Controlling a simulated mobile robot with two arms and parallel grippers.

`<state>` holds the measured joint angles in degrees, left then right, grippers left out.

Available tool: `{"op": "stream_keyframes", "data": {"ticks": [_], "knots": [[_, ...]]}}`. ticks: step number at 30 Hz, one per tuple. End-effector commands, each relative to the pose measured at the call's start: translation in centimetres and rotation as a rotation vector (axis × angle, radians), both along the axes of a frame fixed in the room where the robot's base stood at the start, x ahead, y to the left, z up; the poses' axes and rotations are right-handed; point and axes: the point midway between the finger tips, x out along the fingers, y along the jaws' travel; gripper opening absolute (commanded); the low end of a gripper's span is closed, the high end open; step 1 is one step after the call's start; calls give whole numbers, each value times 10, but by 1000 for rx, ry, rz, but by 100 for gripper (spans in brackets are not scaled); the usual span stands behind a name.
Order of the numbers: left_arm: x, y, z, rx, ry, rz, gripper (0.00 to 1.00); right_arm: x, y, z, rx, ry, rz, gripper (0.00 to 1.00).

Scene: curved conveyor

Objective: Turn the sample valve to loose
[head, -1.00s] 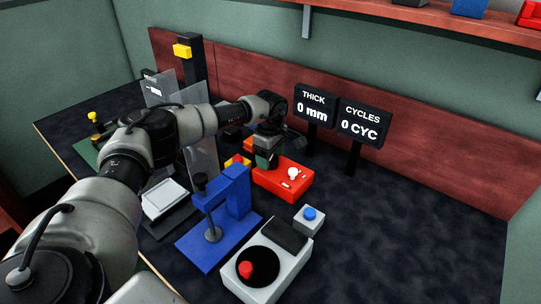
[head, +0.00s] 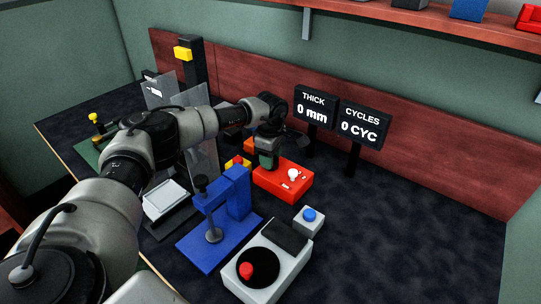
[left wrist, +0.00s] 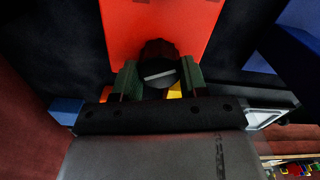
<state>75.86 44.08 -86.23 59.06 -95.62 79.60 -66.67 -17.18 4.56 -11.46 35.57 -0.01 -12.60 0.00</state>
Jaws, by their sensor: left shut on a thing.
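A red box (head: 290,182) stands on the dark bench, with a white knob (head: 292,174) and small white labels on its top. In the left wrist view, a dark round knob (left wrist: 158,72) with a white line across it sits at the near end of the red box (left wrist: 160,22); it appears to be the sample valve. My left gripper (head: 267,163) is over the left end of the box. In the wrist view its green fingers (left wrist: 159,76) are shut on the dark knob, one on each side. In the head view the gripper hides this knob.
A blue press-like stand (head: 230,205), a grey unit with a red knob (head: 275,265) and a blue-button box (head: 309,220) stand in front. Two displays (head: 338,115) behind read 0 mm and 0 CYC. A clear panel (head: 200,160) stands left. The bench's right side is free.

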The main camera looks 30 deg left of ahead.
Motion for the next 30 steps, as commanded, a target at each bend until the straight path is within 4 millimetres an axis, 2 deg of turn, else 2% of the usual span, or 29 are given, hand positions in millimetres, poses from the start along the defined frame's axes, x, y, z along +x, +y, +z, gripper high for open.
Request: {"op": "stream_keyframes", "data": {"ticks": [30], "knots": [[-2, -2, 3, -1, 0, 946, 19, 0, 0, 47, 0, 1, 0, 55]]}}
